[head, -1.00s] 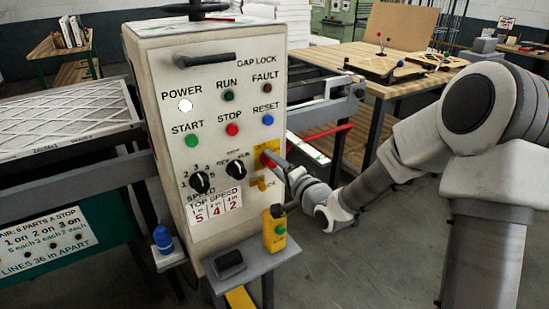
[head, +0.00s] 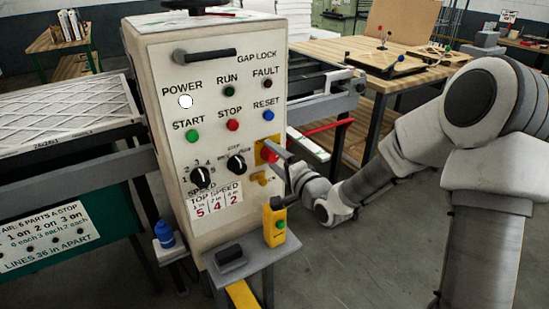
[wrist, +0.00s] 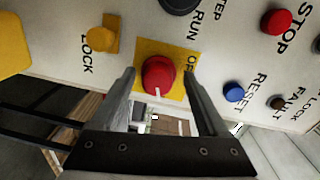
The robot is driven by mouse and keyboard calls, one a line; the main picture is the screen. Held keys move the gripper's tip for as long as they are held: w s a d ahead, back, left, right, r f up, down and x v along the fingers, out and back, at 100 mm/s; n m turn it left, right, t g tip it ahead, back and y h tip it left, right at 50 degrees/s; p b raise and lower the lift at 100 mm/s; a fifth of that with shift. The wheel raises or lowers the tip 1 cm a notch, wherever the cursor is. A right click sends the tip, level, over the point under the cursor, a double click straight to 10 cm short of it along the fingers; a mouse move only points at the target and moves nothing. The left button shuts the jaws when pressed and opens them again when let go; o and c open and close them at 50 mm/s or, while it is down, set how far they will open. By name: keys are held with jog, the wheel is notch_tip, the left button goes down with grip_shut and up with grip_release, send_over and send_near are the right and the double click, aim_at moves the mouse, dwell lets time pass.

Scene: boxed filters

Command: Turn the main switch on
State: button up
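The main switch is a red knob (wrist: 159,75) on a yellow plate (wrist: 147,47) on the panel. In the wrist view its white mark points down, while the partly hidden OFF lettering is to its right. In the head view the red knob (head: 267,152) is partly covered by my fingers. My gripper (wrist: 160,78) is open, with one finger on each side of the knob. Gaps show between the knob and both fingers in the wrist view. The white POWER lamp (head: 185,101) looks bright.
The blue RESET button (wrist: 233,92) and red STOP button (wrist: 276,22) are near the switch. A yellow lock piece (wrist: 102,38) is on its other side. A yellow push-button box (head: 274,224) stands on the shelf below. Open floor lies right of the cabinet.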

jog(key=p+v, duration=0.4)
jog(key=v, duration=0.8)
jog(key=shift+d+r, duration=0.2)
jog(key=shift+r, duration=0.1)
jog(key=shift+f+p+v, duration=0.1)
jog(key=shift+p+v, duration=1.2)
jog(key=shift+p, duration=1)
jog(key=shift+f+p+v, duration=0.15)
jog(key=shift+p+v, duration=1.15)
jog(key=shift+p, duration=1)
jog(key=shift+s+a, duration=0.15)
jog(key=shift+a, duration=0.05)
